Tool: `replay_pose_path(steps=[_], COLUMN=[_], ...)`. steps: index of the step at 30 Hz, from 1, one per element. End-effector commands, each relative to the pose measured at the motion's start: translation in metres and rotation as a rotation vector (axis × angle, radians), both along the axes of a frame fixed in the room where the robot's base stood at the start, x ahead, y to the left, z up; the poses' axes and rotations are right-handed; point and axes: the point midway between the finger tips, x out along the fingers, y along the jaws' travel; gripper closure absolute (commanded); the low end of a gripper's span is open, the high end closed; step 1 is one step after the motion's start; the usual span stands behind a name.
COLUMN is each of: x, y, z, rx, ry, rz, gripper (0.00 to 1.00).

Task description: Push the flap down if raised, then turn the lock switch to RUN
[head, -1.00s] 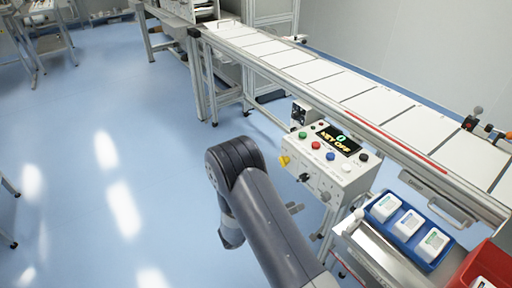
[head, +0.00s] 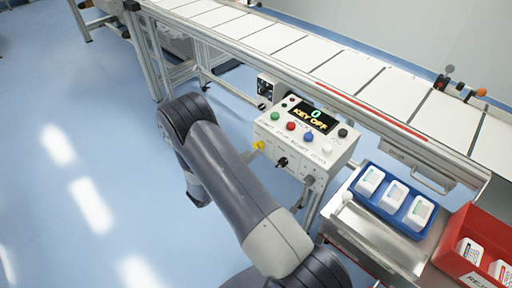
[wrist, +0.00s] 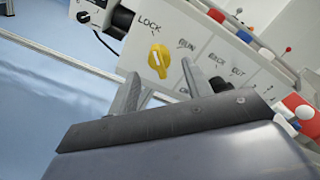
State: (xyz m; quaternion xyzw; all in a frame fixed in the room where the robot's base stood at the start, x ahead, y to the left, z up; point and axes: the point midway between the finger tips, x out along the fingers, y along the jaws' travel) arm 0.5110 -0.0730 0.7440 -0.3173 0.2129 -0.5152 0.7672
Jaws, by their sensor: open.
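The yellow lock switch (wrist: 158,60) sits on the white panel face, under the LOCK label and left of the RUN label. Its ridge runs nearly upright in the tilted wrist view. It also shows in the head view (head: 258,145) at the left of the control box (head: 322,148). I see no raised flap over the switch; I cannot tell where the flap is. My gripper (wrist: 160,69) is open and empty. In the wrist view its fingers stand on either side of the switch; whether they touch it is unclear.
The box's display (head: 312,117) reads "0 KEY OFF". Several coloured buttons and a black knob (head: 282,162) are close by. A conveyor (head: 330,73) runs behind. A blue tray (head: 387,222) and red bin (head: 466,230) stand at the right. Open floor lies left.

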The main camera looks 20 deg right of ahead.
Motion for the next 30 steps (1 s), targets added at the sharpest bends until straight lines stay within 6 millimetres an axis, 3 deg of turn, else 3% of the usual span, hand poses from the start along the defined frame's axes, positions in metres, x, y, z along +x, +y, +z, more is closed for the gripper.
replay_pose_path(steps=[3,9,19,30], x=[0.007,0.014,0.015,0.015], y=[-0.018,-0.034,-0.037,-0.037], z=[0.001,0.0,0.0,0.0], rx=[0.001,0.001,0.0,0.001], ry=[0.0,0.0,0.001,0.0], rz=[-0.002,-0.001,0.001,0.001], gripper=[0.53,0.53,0.53,0.82])
